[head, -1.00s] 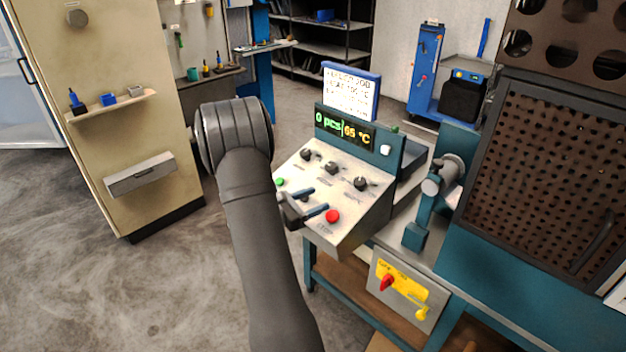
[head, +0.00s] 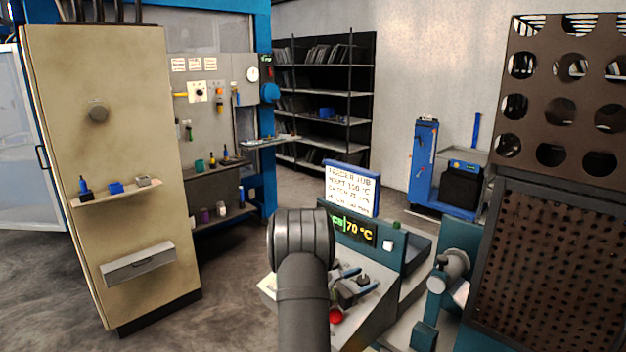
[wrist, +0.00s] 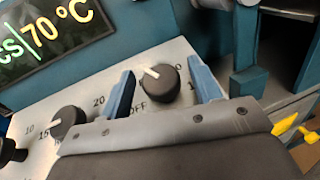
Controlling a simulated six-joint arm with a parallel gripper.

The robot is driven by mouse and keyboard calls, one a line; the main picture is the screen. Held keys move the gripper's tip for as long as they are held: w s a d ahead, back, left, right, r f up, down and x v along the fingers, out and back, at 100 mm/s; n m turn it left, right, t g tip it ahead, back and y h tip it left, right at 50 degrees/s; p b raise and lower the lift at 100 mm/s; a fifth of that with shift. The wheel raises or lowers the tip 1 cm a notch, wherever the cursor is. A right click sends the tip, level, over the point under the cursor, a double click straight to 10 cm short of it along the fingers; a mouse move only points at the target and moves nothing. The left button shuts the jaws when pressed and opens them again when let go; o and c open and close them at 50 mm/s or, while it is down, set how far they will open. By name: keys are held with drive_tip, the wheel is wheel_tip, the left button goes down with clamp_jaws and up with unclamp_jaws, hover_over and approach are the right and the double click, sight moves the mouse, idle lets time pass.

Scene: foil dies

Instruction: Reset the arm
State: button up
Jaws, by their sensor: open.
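My gripper (head: 357,279) is over the right part of the sloped control panel (head: 380,310), partly hidden behind my arm in the head view. In the wrist view my gripper (wrist: 160,92) is open, its two blue fingers on either side of a black knob (wrist: 160,83) with a white pointer line. I cannot tell whether the fingers touch the knob. A second black knob (wrist: 68,122) sits to the left. The display (head: 356,229) reads 70 °C. A red button (head: 336,315) shows beside my arm.
A blue-framed sign (head: 351,187) stands above the display. To the right are a grey cylindrical fitting (head: 449,270) and a dark perforated guard (head: 560,270). A beige cabinet (head: 100,220) stands at left. The floor between is clear.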

drive_tip(key=shift+w+d, duration=0.25)
drive_tip(key=shift+d, duration=0.15)
